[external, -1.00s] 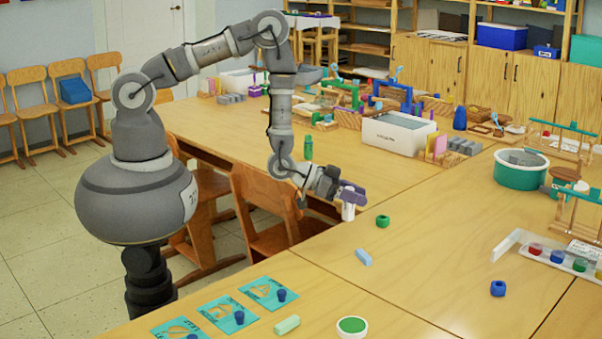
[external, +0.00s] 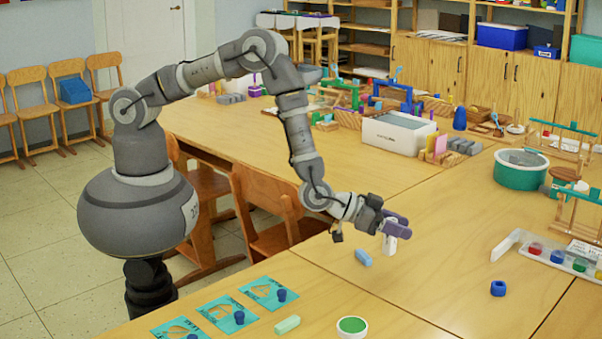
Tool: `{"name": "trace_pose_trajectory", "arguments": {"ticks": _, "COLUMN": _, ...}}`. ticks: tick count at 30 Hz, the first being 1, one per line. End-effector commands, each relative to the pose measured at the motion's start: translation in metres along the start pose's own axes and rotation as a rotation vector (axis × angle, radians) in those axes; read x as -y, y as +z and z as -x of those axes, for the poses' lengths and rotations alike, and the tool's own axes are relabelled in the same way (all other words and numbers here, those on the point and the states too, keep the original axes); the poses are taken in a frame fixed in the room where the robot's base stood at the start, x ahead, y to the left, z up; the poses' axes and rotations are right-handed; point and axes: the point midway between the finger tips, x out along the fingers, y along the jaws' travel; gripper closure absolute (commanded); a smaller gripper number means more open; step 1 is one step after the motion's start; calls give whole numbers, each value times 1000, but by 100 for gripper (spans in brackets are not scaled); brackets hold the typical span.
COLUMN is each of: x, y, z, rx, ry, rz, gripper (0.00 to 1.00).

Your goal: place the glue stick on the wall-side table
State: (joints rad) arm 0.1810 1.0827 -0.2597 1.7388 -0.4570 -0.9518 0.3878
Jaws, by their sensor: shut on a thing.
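My gripper (external: 397,222) is shut on the white glue stick (external: 389,243), whose lower part hangs upright below the purple fingers. The glue stick is over the light wooden table surface. I cannot tell whether its lower end touches the wood. A long wooden table (external: 225,128) runs across the back left, with more joined wooden tabletop (external: 430,275) at the front and right. The pictures do not make clear which part is the wall-side table.
A white box (external: 395,136) stands behind.

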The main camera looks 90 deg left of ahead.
Motion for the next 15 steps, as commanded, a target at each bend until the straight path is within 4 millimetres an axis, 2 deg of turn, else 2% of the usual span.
{"name": "trace_pose_trajectory", "arguments": {"ticks": 1, "x": -4, "y": -1, "z": -15, "rx": -3, "ry": -1, "rz": 4, "gripper": 87}}
{"name": "trace_pose_trajectory", "arguments": {"ticks": 3, "x": -8, "y": -6, "z": -31, "rx": -3, "ry": 0, "rz": 3, "gripper": 87}}
{"name": "trace_pose_trajectory", "arguments": {"ticks": 6, "x": -12, "y": -11, "z": -46, "rx": 0, "ry": 0, "rz": 2, "gripper": 87}}
{"name": "trace_pose_trajectory", "arguments": {"ticks": 12, "x": -16, "y": -17, "z": -60, "rx": -1, "ry": 0, "rz": 1, "gripper": 87}}
{"name": "trace_pose_trajectory", "arguments": {"ticks": 15, "x": -17, "y": 2, "z": -66, "rx": 3, "ry": 1, "rz": 1, "gripper": 87}}
